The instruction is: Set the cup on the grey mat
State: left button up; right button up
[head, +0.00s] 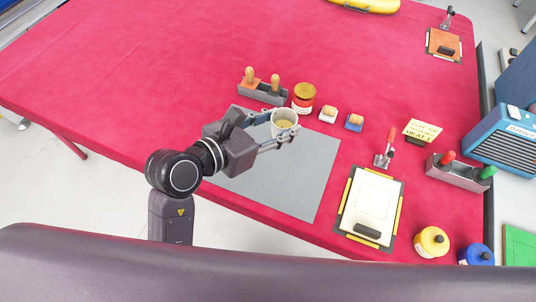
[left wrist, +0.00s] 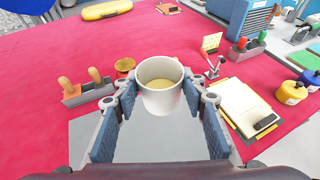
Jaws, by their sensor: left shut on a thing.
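The cup (head: 284,124) is white with a pale yellow content inside. It is upright in my left gripper (head: 275,128), whose fingers are shut on its sides. In the left wrist view the cup (left wrist: 160,86) sits between the two blue-padded fingers. The grey mat (head: 295,180) lies flat on the red table. The cup and gripper show over the mat's far part in the head view. I cannot tell whether the cup's base touches the mat. My right gripper is not in view.
A clamp (head: 385,150) and a framed board (head: 370,207) lie to the right. The mat's near part is clear.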

pick_arm(q)
notch_tip(320, 180, down, 16)
jog(key=shift+r+b, duration=0.25)
jog(key=shift+b, duration=0.1)
jog(key=shift+f, duration=2.15)
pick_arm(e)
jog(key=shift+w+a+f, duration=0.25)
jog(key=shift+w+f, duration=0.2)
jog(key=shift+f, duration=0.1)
pick_arm(q)
jog(key=shift+b, duration=0.3)
jog(key=o, duration=1.2)
jog(key=shift+f, duration=0.1)
jog(key=shift+o, duration=0.2)
